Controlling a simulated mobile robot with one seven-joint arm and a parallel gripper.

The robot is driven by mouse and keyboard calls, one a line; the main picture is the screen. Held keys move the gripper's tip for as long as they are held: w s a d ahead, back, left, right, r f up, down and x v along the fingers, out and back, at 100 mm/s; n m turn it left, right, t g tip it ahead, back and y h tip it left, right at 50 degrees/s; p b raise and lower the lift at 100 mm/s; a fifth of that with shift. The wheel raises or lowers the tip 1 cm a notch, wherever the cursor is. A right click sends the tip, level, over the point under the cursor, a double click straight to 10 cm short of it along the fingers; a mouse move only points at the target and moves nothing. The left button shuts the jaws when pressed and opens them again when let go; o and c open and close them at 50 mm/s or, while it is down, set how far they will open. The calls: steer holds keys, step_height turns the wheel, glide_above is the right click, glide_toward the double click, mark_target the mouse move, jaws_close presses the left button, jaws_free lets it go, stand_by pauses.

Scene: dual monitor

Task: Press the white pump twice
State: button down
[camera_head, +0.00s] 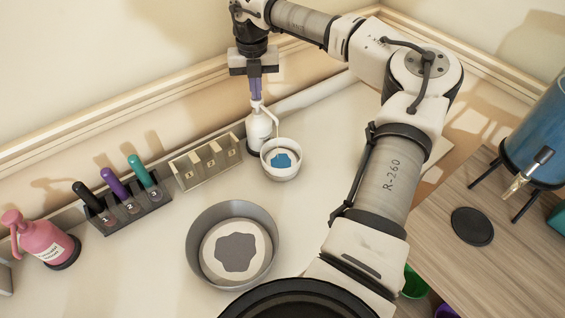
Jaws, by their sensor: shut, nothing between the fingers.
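The white pump (258,128) is a white bottle with a dark base, standing upright at the back of the white table near the wall. Its spout points to the right, over a small white bowl (281,172) with a blue patch inside. My gripper (256,98) points down directly above the pump, with its purplish fingers shut and empty. The fingertips are at the pump's head and hide part of it. Whether they touch it or how far the head is pressed down I cannot tell.
A beige numbered holder (205,165) and a rack (122,212) with black, purple and teal handles stand left of the pump. A pink pump bottle (40,240) is at far left. A large grey bowl (270,247) sits in front. A blue dispenser (537,135) stands at right.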

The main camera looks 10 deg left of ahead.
steer(key=shift+f+b, duration=0.3)
steer(key=shift+f, duration=0.35)
steer(key=shift+r, duration=0.2)
steer(key=shift+r+p, duration=1)
steer(key=shift+r, duration=0.4)
steer(key=shift+r, duration=0.1)
step_height(320, 180, up, 6)
steer(key=p, duration=0.4)
